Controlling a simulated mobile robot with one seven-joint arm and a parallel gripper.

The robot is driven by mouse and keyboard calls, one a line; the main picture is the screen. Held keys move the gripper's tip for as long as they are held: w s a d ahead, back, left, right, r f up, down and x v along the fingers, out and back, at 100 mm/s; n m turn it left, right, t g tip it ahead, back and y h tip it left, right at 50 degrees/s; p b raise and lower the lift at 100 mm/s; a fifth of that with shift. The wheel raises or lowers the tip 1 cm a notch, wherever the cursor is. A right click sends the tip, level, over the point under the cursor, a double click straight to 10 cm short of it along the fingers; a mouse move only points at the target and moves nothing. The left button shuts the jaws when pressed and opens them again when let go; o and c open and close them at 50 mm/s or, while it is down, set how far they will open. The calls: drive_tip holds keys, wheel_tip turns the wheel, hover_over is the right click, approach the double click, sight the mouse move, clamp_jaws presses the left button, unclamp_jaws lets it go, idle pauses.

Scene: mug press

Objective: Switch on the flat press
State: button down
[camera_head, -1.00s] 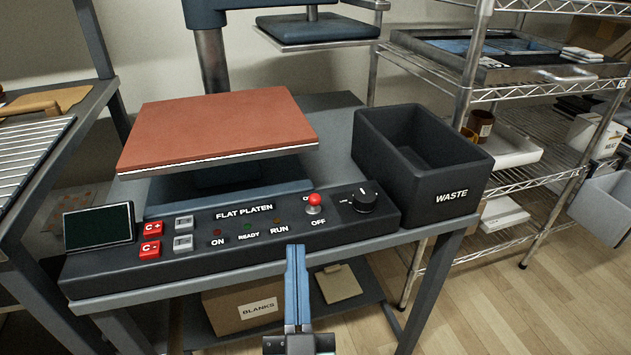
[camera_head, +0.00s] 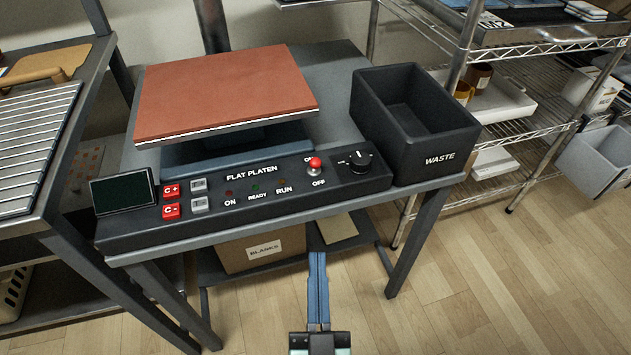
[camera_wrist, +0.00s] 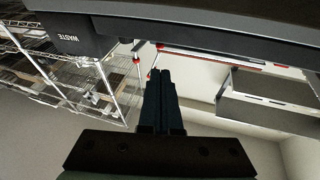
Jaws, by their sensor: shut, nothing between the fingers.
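The flat press has a raised red-brown platen (camera_head: 225,92) and a black control panel (camera_head: 150,232) labelled FLAT PLATEN along its front. A red-knobbed toggle switch (camera_head: 315,164) stands on the panel between a partly hidden ON label and an OFF label; I cannot tell which way it leans. My gripper (camera_head: 317,257) is shut and empty. In the head view it appears below the table's front edge, under the switch, apart from the panel. In the wrist view its fingers (camera_wrist: 160,73) are together, and no switch can be made out clearly.
A black dial (camera_head: 359,160) sits right of the switch. The black WASTE bin (camera_head: 440,140) stands right of the panel; it also shows in the wrist view (camera_wrist: 75,42). A BLANKS box (camera_head: 262,249) is on the lower shelf. Open floor (camera_head: 480,290) lies front right.

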sight(315, 167)
drive_tip(key=b+x, duration=0.3)
drive_tip(key=x, duration=1)
drive_tip(key=shift+w+r, duration=0.15)
drive_tip(key=shift+w, duration=0.2)
drive_tip(key=shift+r, duration=0.2)
drive_tip(key=shift+r+p, duration=0.1)
drive_tip(key=shift+p, duration=0.45)
drive_tip(key=shift+g+p, duration=0.3)
